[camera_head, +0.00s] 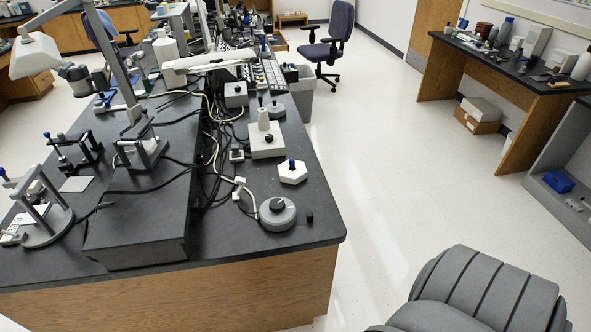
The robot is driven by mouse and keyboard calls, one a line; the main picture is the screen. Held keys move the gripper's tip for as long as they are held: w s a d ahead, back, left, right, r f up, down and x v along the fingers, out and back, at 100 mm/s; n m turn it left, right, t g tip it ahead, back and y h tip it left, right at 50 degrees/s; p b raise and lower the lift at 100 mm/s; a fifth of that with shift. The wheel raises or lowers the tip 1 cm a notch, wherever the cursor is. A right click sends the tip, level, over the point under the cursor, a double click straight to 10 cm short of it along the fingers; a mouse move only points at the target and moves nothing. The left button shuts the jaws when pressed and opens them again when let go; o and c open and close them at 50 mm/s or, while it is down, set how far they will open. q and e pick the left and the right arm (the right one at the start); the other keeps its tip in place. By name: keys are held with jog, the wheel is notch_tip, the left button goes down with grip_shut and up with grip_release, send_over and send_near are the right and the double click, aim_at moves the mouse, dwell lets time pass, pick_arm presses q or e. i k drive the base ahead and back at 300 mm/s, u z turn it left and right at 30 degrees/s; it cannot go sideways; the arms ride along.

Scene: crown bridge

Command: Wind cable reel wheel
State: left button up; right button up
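I cannot make out a cable reel wheel in the head view. Loose cables (210,150) run in a tangle along the middle of the dark-topped bench (235,245). A round grey device with a black knob (277,213) sits near the bench's front right corner, with a pale cable leading up to it. Neither of my grippers shows in this view, so I cannot see whether they hold anything.
A long grey box (140,225) takes up the bench's front middle. A grey padded chair (480,295) stands at the lower right, and a dark office chair (330,45) at the back. A side bench (510,70) stands at the right. The floor (400,190) between is clear.

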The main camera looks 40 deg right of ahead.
aim_at(276, 205)
jog(key=z, duration=1.5)
